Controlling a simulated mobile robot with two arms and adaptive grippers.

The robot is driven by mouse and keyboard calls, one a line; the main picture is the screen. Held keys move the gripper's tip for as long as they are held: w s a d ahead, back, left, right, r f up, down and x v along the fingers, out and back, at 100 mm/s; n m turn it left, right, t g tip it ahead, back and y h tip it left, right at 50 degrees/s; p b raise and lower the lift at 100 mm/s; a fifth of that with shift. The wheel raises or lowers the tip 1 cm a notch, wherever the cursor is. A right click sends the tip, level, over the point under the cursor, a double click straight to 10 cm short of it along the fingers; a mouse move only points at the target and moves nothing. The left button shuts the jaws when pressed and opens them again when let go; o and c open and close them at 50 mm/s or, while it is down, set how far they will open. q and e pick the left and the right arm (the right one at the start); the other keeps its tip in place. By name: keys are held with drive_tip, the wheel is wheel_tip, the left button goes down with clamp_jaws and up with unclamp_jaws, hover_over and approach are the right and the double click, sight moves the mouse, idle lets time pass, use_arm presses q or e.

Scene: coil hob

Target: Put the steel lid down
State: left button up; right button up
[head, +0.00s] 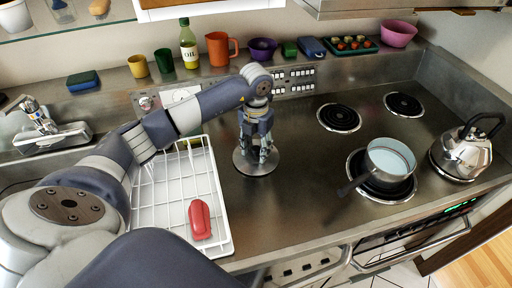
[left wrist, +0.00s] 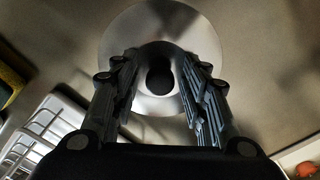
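The steel lid (head: 256,170) lies flat on the steel worktop, between the white rack and the hob. In the left wrist view the round lid (left wrist: 125,32) shows with its dark knob (left wrist: 159,79) in the middle. My left gripper (head: 260,157) points down over the lid. Its fingers (left wrist: 160,75) stand apart on either side of the knob, with a gap visible on both sides. My right gripper is in neither view.
A pot (head: 389,160) with its handle toward the left sits on a front coil. A kettle (head: 466,150) stands right of it. The white wire rack (head: 150,215) holds a red item (head: 200,219). Worktop right of the lid is clear.

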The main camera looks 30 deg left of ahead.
sight(256, 148)
use_arm(q)
drive_tip(key=shift+r, duration=0.25)
wheel_tip(256, 148, up, 12)
drive_tip(key=b, duration=0.2)
drive_tip(key=shift+b, duration=0.35)
drive_tip(key=shift+f, duration=0.15)
